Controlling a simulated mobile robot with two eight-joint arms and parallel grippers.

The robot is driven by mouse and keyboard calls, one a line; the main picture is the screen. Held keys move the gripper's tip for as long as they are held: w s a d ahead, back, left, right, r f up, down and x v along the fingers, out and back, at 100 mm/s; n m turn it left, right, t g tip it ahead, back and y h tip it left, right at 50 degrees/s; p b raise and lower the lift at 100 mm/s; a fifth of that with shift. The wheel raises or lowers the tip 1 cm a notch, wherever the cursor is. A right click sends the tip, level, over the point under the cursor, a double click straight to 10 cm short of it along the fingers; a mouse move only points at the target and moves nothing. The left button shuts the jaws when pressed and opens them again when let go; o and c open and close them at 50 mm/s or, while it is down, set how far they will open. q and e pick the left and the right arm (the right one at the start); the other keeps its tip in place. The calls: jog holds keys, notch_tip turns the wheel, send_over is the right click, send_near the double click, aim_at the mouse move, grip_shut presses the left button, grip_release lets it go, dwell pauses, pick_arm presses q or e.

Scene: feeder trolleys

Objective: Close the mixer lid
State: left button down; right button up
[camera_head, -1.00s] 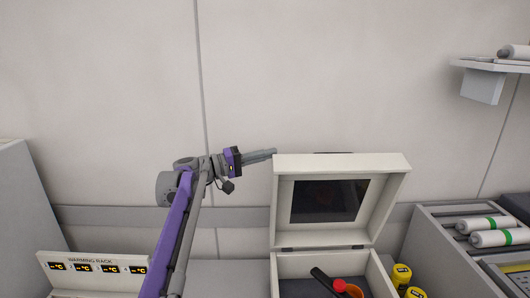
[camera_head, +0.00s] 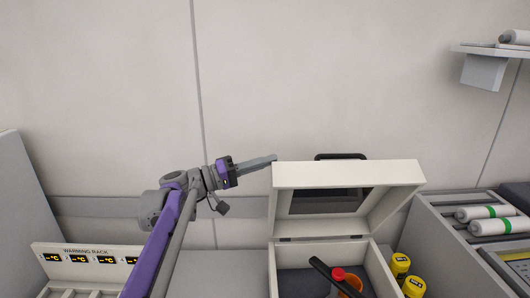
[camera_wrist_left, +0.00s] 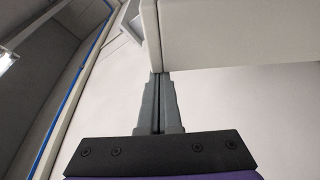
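The mixer lid (camera_head: 395,175) is a white box-shaped cover with a dark window, hinged along its lower back edge. It stands raised and tilted forward over the open mixer base (camera_head: 272,275). A dark handle (camera_head: 341,156) shows at its top. My left gripper (camera_head: 274,158) is at the lid's upper left edge, its fingers together; I cannot tell from the head view whether they touch it. In the left wrist view the closed fingers (camera_wrist_left: 158,78) meet the corner of the pale lid (camera_wrist_left: 215,35), with nothing visible between them. My right gripper is out of view.
A dark rod with a red cap (camera_head: 338,273) and an orange cup (camera_head: 350,289) are in the base. Yellow-capped jars (camera_head: 400,263) stand right of it, beside a rack of white tubes (camera_head: 485,212). The warming rack (camera_head: 85,250) is at left.

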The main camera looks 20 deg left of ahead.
pick_arm(q)
jog(key=s+d+f+m+g+h+b, duration=0.1)
jog(key=s+d+f+m+b, duration=0.15)
jog(key=s+f, duration=0.4)
jog(key=s+d+f+m+h+b, duration=0.1)
jog(key=s+d+f+m, duration=0.25)
jog(key=s, duration=0.55)
jog(key=s+d+f+m+g+h+b, duration=0.1)
jog(key=s+f+m+b, duration=0.2)
jog(key=f, duration=0.4)
jog(key=s+d+f+m+b, duration=0.1)
jog(key=s+f+m+b, duration=0.2)
jog(key=f, duration=0.5)
jog(key=shift+s+g+h+b, duration=0.4)
jog(key=shift+s+b, duration=0.35)
jog(key=shift+s, duration=0.65)
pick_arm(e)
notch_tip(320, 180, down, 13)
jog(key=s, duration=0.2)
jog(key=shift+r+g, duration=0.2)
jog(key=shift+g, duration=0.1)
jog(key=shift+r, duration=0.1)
